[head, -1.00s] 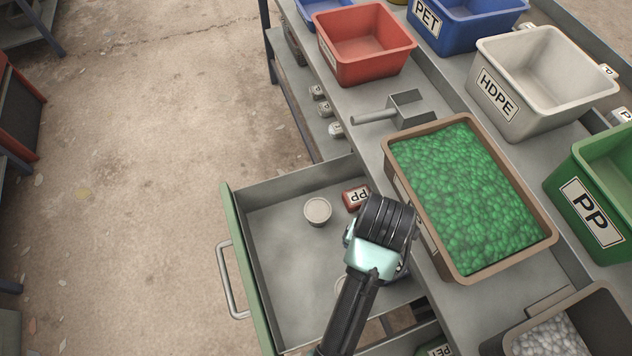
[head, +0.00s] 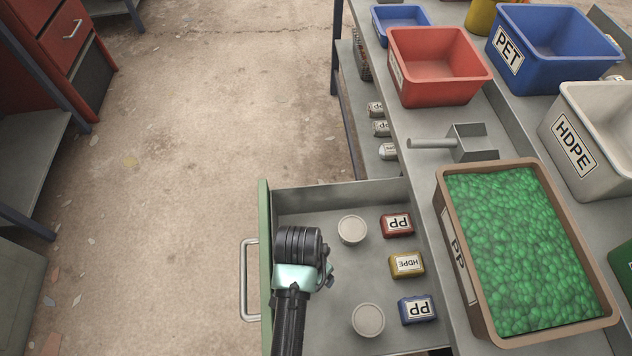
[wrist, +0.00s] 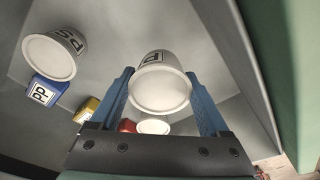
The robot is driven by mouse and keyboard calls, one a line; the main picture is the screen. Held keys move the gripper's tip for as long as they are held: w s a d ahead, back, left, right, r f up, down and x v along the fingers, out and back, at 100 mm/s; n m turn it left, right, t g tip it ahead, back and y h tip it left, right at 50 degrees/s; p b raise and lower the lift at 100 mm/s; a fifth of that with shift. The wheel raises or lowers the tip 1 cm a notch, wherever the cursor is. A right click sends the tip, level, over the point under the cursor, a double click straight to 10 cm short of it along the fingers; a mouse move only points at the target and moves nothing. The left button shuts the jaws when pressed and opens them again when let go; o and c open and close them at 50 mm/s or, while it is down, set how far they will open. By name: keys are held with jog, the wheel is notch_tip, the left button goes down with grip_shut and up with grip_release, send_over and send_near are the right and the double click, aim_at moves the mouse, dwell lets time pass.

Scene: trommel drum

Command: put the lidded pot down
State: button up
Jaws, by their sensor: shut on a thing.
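My gripper (head: 298,250) is over the left side of the open drawer in the head view, near its green front. In the wrist view my gripper (wrist: 160,78) has its blue fingers shut on either side of a white lidded pot (wrist: 160,92), whose label is partly visible. The held pot is hidden behind my wrist in the head view. I cannot tell whether its base touches the drawer floor. Two similar lidded pots stand in the drawer (head: 290,199), one at the back (head: 352,229) and one nearer (head: 368,319).
Red (head: 397,225), yellow (head: 407,264) and blue (head: 417,309) labelled blocks line the drawer's right side. A brown tray of green pellets (head: 450,240) and a metal scoop (head: 470,142) are on the bench. Bare drawer floor shows between the pots and blocks.

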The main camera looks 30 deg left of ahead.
jog(key=shift+f+b, duration=0.4)
jog(key=shift+f, duration=1.55)
jog(key=shift+f, duration=0.1)
jog(key=o, duration=1.2)
jog(key=shift+c, duration=0.2)
